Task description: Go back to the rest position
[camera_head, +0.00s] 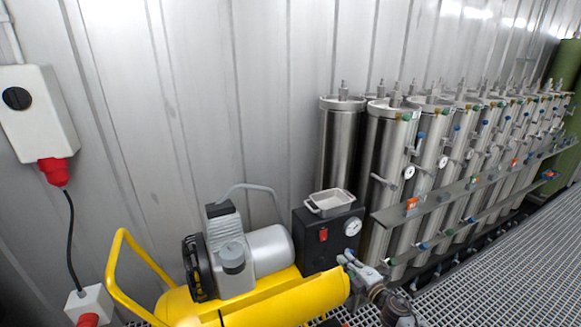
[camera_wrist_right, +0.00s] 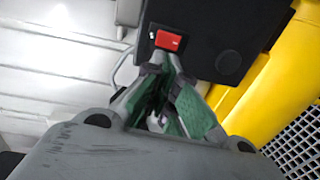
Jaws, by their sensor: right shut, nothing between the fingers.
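My right gripper (camera_head: 347,258) is at the bottom of the head view, in front of the black control box (camera_head: 312,252) and beside the yellow compressor tank (camera_head: 300,300). Its fingers are shut with nothing between them. In the right wrist view the green-padded fingers (camera_wrist_right: 168,68) meet at their tips, just below a red switch (camera_wrist_right: 168,41) on the black box in the picture. I cannot tell whether the tips touch the box. The red switch also shows in the head view (camera_head: 323,235). My left gripper is not in view.
A small metal tray (camera_head: 330,203) sits on the black box, above a round gauge (camera_head: 352,227). Several steel membrane vessels (camera_head: 390,150) stand in a row at the right. A yellow handle (camera_head: 113,265) rises at the left. Metal grating (camera_head: 500,265) lies open at the lower right.

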